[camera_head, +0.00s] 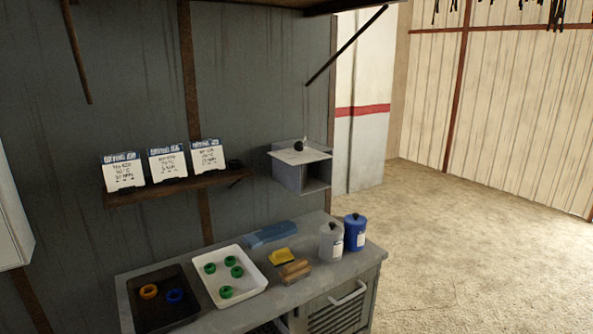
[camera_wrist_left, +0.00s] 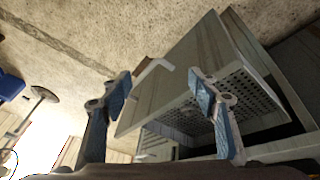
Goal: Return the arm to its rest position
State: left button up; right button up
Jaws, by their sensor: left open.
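My left gripper (camera_wrist_left: 161,88) shows in the left wrist view with its two blue-padded fingers spread wide apart. Nothing is held between them. Behind the fingers is a grey box-like unit (camera_wrist_left: 190,62) with a perforated panel, seen tilted; I cannot tell which piece of furniture it is. Neither arm shows in the head view, and my right gripper is in neither view.
In the head view a grey bench (camera_head: 226,318) carries a dark tray (camera_head: 150,317), a white tray (camera_head: 259,273) with several green rings, a grey canister (camera_head: 331,243) and a blue canister (camera_head: 355,233). A wall shelf (camera_head: 170,190) holds three cards. Floor at right is clear.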

pick_arm(q)
jog(key=s+a+f+n+y, duration=0.1)
jog(key=s+a+y, duration=0.1)
jog(key=s+a, duration=0.5)
notch_tip(320, 180, down, 33)
jog(key=s+a+g+b, duration=0.1)
jog(key=b, duration=0.5)
jog(key=s+a+f+g+b, duration=0.1)
jog(key=s+a+f+b, duration=0.2)
jog(key=s+f, duration=1.4)
notch_tip(320, 180, down, 3)
jog(key=shift+a+r+g+y+b, duration=0.2)
jog(key=shift+g+y+b, duration=0.1)
jog(key=shift+b, duration=0.2)
